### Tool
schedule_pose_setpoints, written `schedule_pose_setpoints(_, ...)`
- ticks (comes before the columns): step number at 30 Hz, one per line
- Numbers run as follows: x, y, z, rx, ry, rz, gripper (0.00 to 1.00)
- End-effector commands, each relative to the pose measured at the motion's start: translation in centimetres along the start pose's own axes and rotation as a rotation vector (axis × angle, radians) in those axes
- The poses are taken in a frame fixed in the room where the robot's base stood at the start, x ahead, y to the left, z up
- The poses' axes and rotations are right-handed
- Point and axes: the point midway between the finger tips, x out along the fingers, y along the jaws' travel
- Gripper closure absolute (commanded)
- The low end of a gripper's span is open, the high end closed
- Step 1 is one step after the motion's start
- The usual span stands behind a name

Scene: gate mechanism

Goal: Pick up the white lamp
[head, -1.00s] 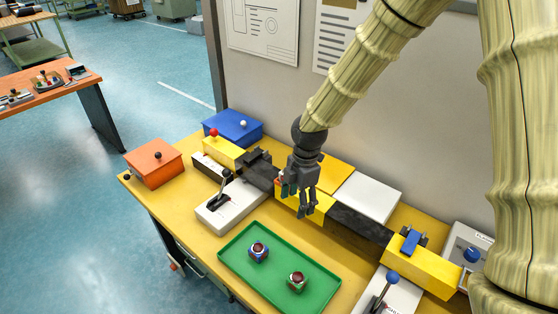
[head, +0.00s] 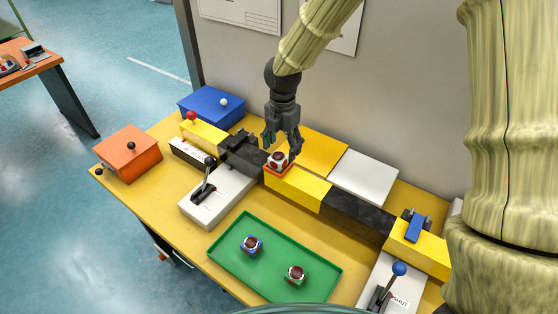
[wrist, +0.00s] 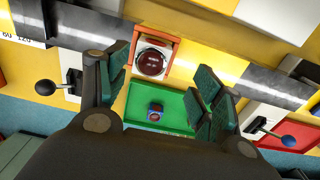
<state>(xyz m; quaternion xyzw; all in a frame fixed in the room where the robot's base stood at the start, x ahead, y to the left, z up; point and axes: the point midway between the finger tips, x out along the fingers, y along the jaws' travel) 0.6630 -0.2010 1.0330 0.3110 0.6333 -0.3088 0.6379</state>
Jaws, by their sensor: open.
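The white lamp (head: 278,157), a pale block with a dark red dome, sits in an orange square holder on the yellow and black beam. In the wrist view the white lamp (wrist: 152,61) shows from above inside its orange frame. My gripper (head: 282,146) is open and points down right over the lamp, its green-padded fingers spread. In the wrist view my gripper (wrist: 163,68) has a finger on either side of the picture, with the lamp between them towards the left finger. I see no contact, and the exact height gap is unclear.
A green tray (head: 224,253) in front holds a blue lamp (head: 252,244) and a greenish lamp (head: 296,275). Lever boxes stand left (head: 222,200) and right (head: 377,277). Orange (head: 128,155) and blue (head: 212,106) boxes sit at left. The wall is close behind.

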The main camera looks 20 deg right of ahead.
Motion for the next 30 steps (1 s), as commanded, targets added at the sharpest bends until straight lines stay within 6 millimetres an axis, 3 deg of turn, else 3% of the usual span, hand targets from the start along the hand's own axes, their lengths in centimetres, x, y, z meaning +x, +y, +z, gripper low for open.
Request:
schedule_pose_setpoints(15,4.7,0.8,-0.3,0.001,0.003,-0.004,0.34)
schedule_pose_setpoints(26,5.4,0.8,-0.3,0.001,0.002,-0.002,0.34)
schedule_pose_setpoints(27,5.4,0.8,-0.3,0.001,0.002,-0.002,0.36)
schedule_pose_setpoints(30,5.4,0.8,-0.3,0.001,0.003,-0.003,0.54)
